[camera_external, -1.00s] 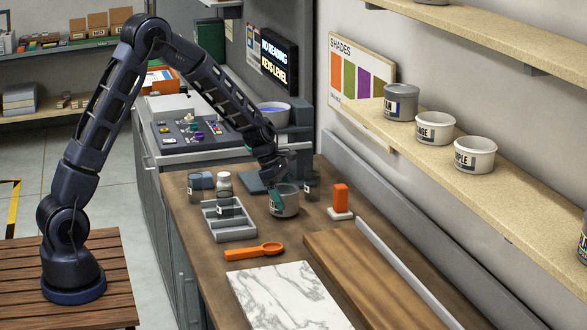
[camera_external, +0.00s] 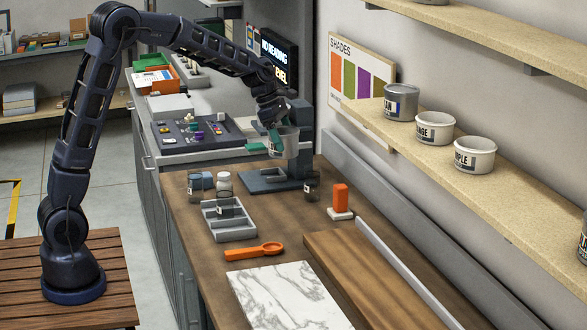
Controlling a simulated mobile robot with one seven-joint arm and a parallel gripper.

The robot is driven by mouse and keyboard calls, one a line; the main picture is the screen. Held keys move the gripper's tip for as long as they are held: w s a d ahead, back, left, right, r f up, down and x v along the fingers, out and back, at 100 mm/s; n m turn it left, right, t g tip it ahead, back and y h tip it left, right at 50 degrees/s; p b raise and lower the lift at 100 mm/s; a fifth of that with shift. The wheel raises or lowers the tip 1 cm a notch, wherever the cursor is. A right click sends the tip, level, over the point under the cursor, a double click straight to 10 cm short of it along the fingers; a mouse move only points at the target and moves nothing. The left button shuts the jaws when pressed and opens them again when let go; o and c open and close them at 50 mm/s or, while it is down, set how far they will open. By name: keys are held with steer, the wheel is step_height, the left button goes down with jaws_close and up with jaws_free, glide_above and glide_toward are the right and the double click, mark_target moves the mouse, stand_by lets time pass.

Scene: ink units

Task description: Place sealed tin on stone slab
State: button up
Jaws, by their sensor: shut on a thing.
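My gripper (camera_external: 274,130) is shut on a grey tin with a pale label (camera_external: 286,145), gripped near its rim. The tin hangs roughly upright in the air, in front of the grey stand at the back of the brown worktop. I cannot see clearly whether its top is sealed. The stone slab (camera_external: 285,297), white with grey veins, lies flat at the front of the worktop, well below and nearer than the gripper. Its visible top is bare.
An orange block (camera_external: 340,197) stands at right, near a wooden board (camera_external: 365,275). Several tins stand on the right shelf (camera_external: 480,185).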

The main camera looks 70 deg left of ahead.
steer(key=shift+d+r, duration=0.15)
steer(key=shift+r, duration=0.1)
steer(key=d+m+g+h, duration=0.25)
steer(key=d+m, duration=0.75)
steer(key=d, duration=2)
steer(key=s+d+r+m+g+y, duration=0.15)
steer(key=s+d+m, duration=0.4)
steer(key=d, duration=0.95)
steer(key=s+d+r+m+g, duration=0.1)
steer(key=s+d+m+g, duration=0.35)
steer(key=d, duration=1.05)
steer(key=shift+t, duration=0.75)
steer(key=s+f, duration=0.1)
steer(key=f, duration=0.5)
steer(key=s+f, duration=0.1)
steer(key=f, duration=0.6)
steer(key=s+f, duration=0.1)
steer(key=f, duration=0.6)
steer(key=shift+a+f, duration=0.1)
steer(key=shift+a, duration=0.05)
steer(key=shift+f, duration=0.1)
